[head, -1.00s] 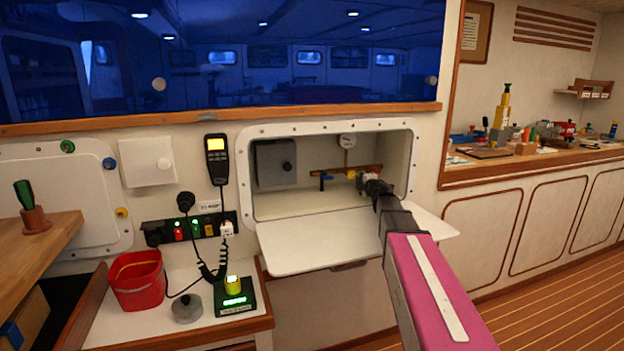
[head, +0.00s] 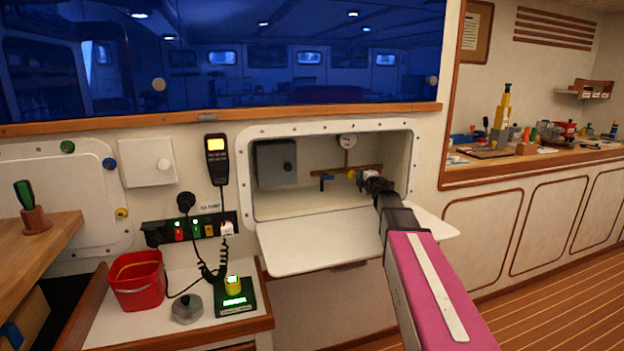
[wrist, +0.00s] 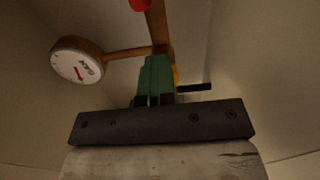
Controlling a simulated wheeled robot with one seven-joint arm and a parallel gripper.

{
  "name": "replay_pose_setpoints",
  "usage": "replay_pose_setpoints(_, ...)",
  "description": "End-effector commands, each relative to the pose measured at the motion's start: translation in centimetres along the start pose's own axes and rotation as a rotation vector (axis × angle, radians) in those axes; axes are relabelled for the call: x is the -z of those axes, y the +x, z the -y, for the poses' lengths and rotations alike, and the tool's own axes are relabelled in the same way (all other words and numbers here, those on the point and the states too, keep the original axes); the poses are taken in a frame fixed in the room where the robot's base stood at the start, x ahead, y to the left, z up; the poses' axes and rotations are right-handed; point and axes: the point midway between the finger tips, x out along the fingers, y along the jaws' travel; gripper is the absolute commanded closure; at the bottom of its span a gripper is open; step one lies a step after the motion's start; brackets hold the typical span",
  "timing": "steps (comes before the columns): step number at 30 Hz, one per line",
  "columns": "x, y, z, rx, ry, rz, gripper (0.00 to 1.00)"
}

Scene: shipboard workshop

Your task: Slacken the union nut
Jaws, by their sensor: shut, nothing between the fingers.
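A pipe run with a round gauge (head: 346,141) sits inside the open wall locker. A yellow fitting (head: 351,175) is on the pipe, beside a valve with a blue handle (head: 325,178). I cannot tell for sure which part is the union nut. My gripper (head: 364,179) reaches in from the right, close to the yellow fitting. In the wrist view its greenish fingers (wrist: 155,65) are together and empty, in front of the brown pipe (wrist: 158,24). The gauge (wrist: 78,64) is left of them. A sliver of yellow shows behind the fingers, which hide most of it; contact is unclear.
The locker's lowered flap (head: 320,240) lies below my arm. A grey box (head: 276,162) is on the locker's left inside wall. A red part (wrist: 138,4) is at the pipe's upper end. A red bucket (head: 137,280) and charger (head: 235,298) stand at lower left.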

Motion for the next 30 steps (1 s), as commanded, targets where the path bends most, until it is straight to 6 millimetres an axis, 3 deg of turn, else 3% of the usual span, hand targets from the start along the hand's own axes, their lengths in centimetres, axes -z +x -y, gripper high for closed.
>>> replay_pose_setpoints(1,-0.3,2.1,-0.8,-0.012,0.015,-0.003,1.00)
replay_pose_setpoints(30,-0.2,2.1,-2.2,-0.011,0.014,0.004,1.00)
